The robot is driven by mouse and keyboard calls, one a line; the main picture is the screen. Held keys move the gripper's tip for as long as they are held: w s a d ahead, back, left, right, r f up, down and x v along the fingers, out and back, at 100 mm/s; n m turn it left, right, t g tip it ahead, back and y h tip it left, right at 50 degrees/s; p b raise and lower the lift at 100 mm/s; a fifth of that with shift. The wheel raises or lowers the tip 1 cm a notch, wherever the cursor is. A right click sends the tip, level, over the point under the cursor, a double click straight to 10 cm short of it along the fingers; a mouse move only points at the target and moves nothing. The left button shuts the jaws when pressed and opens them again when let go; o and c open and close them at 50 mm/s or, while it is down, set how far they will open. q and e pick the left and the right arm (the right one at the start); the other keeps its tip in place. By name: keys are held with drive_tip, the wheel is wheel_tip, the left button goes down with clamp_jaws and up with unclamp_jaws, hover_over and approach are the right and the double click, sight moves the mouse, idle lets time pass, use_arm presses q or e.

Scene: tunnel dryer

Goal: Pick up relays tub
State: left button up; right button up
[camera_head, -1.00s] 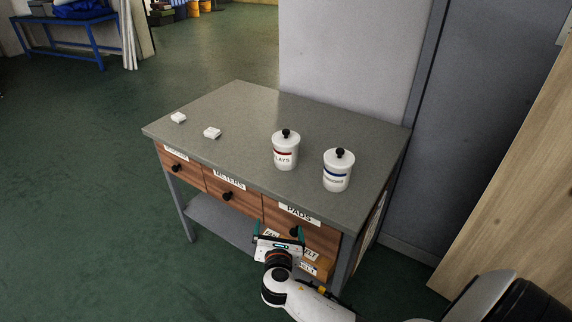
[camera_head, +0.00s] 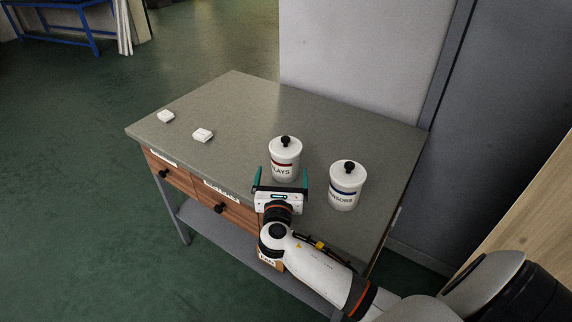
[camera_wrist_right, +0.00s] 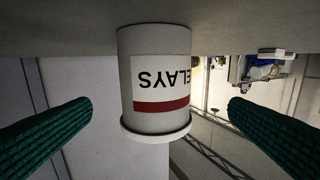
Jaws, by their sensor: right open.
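The relays tub (camera_head: 285,157) is a white lidded canister with a black knob and a red band, upright on the grey table (camera_head: 240,100). In the right wrist view the tub (camera_wrist_right: 153,50) appears upside down with "ELAYS" readable, between and beyond the two green fingers. My right gripper (camera_head: 281,180) is open and empty, just in front of the tub at the table's front edge. Its fingers (camera_wrist_right: 160,125) are spread wider than the tub and appear apart from it. My left gripper is not in view.
A second white tub with a blue band, labelled as sensors (camera_head: 347,186), stands close to the right of the relays tub. Two small white blocks (camera_head: 203,135) (camera_head: 166,117) lie at the left. A grey wall (camera_head: 360,60) rises behind the table. The middle back of the tabletop is clear.

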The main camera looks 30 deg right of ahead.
sight(283, 166)
drive_tip(key=x, duration=0.2)
drive_tip(key=shift+w+d+r, duration=0.1)
drive_tip(key=shift+w+d, duration=0.35)
drive_tip(key=shift+w, duration=0.05)
drive_tip(key=shift+d+f+x, duration=0.1)
drive_tip(key=shift+x, duration=1.3)
drive_tip(key=shift+d+f+x, duration=0.1)
drive_tip(key=shift+f+x, duration=0.05)
drive_tip(key=shift+x, duration=1.2)
drive_tip(key=shift+s, duration=0.25)
drive_tip(key=c, duration=1.3)
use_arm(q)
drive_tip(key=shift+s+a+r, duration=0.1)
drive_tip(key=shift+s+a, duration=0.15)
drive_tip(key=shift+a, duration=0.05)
use_arm(e)
drive_tip(key=shift+r, duration=0.1)
drive_tip(key=shift+c, duration=0.4)
